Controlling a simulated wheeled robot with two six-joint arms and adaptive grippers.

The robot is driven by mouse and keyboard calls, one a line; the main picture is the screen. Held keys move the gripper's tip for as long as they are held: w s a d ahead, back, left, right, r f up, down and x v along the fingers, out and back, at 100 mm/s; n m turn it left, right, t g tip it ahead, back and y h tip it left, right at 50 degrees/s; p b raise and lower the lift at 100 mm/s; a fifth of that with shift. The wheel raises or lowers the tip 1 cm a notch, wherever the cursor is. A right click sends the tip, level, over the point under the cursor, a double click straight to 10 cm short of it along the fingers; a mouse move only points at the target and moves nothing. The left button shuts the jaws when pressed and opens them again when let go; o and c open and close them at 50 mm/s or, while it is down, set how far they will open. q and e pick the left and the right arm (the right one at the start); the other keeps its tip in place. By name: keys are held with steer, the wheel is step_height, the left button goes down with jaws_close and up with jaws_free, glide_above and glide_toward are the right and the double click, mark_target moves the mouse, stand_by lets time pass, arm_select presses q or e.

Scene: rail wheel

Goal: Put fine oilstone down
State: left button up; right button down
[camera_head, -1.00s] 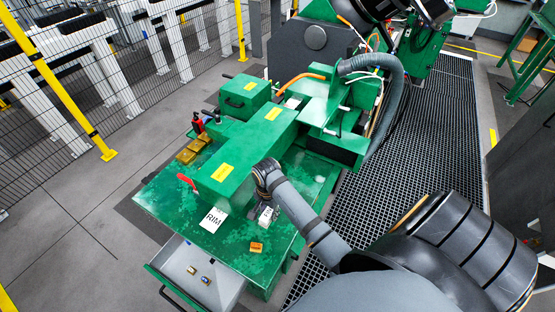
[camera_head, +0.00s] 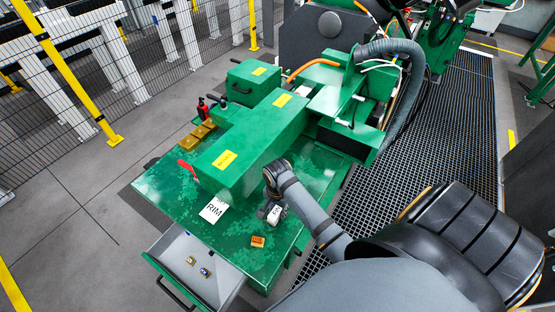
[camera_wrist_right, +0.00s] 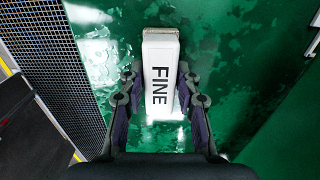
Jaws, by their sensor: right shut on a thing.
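The fine oilstone is a white block marked FINE (camera_wrist_right: 160,75); it also shows in the head view (camera_head: 275,214), over the front right part of the green bench top (camera_head: 160,187). My right gripper (camera_wrist_right: 161,108) has its dark fingers on both sides of the stone's near part and is shut on it. In the head view the right gripper (camera_head: 268,208) is small and partly hidden by my wrist. I cannot tell whether the stone touches the bench. My left gripper is not in view.
A white RIM card (camera_head: 213,210) lies left of the stone, and an orange block (camera_head: 258,241) lies in front. A green housing (camera_head: 245,150) stands behind. An open drawer (camera_head: 190,283) holds small items. Red and black bottles (camera_head: 203,108) stand at the back left.

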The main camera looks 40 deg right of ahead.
mark_target(278, 209)
steer(key=c, duration=1.3)
jaws_free()
steer(key=shift+f, duration=0.15)
steer(key=o, duration=0.3)
steer(key=shift+d, duration=0.1)
steer(key=shift+o, duration=0.2)
steer(key=shift+r, duration=0.4)
step_height(278, 209, up, 8)
steer(key=shift+f+b, duration=0.15)
steer(key=shift+b, duration=0.35)
arm_select(q)
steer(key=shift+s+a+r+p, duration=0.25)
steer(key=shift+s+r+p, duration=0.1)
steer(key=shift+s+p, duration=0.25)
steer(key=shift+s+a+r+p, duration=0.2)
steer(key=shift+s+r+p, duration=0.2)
steer(key=shift+p, duration=0.2)
arm_select(e)
step_height(278, 209, up, 4)
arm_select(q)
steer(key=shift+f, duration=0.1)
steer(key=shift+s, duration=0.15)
arm_select(e)
steer(key=shift+s+f, duration=0.1)
steer(key=shift+f, duration=0.05)
